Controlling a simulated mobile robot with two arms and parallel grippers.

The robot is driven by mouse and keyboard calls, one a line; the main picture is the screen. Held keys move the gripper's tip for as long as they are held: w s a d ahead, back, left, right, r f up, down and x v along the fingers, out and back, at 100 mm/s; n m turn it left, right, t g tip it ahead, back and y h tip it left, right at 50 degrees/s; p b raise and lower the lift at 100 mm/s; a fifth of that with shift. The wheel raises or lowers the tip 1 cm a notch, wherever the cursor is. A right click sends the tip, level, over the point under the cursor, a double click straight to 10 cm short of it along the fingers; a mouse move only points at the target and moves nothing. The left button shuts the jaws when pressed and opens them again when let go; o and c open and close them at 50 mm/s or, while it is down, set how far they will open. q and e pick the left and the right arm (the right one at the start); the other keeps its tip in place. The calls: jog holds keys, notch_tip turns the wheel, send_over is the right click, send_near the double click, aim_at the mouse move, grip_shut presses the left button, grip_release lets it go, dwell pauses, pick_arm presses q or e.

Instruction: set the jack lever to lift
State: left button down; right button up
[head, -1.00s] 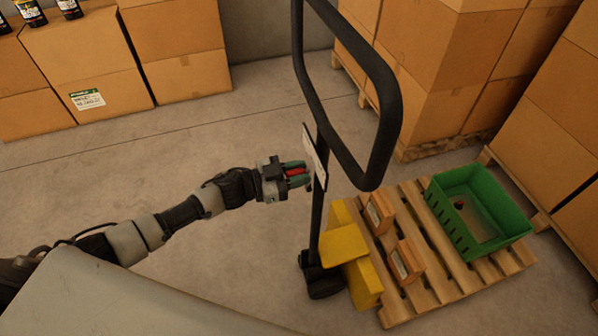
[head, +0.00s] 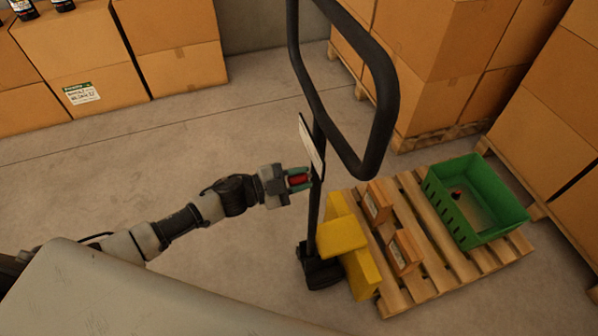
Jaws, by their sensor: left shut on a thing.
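The pallet jack stands in the middle of the head view, with a black looped handle (head: 388,105), a black shaft and a yellow body (head: 343,237). A pale plate (head: 310,143) is fixed on the shaft below the loop. My left gripper (head: 299,179) is beside the shaft, just below the plate. It is shut on a small red lever (head: 298,180), which shows between its green-tipped fingers. Where the lever joins the shaft is hard to make out. My right gripper is not in view.
A wooden pallet (head: 405,300) sits on the jack with two small brown boxes and a green crate (head: 478,200). Stacked cartons (head: 440,70) stand behind and to the right, and more cartons (head: 80,60) at the back left. The floor between is clear.

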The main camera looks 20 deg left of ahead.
pick_arm(q)
jog(key=shift+s+d+f+m, duration=0.25)
jog(key=shift+s+f+m, duration=0.1)
jog(key=shift+m, duration=0.55)
jog(key=c, duration=0.9)
grip_release()
jog(key=shift+s+a+b, duration=0.1)
jog(key=shift+b, duration=0.2)
jog(key=b+v, duration=0.1)
jog(key=v, duration=0.9)
jog(key=shift+s+a+r+b, duration=0.1)
jog(key=shift+s+a+b, duration=0.1)
jog(key=shift+a+b, duration=0.15)
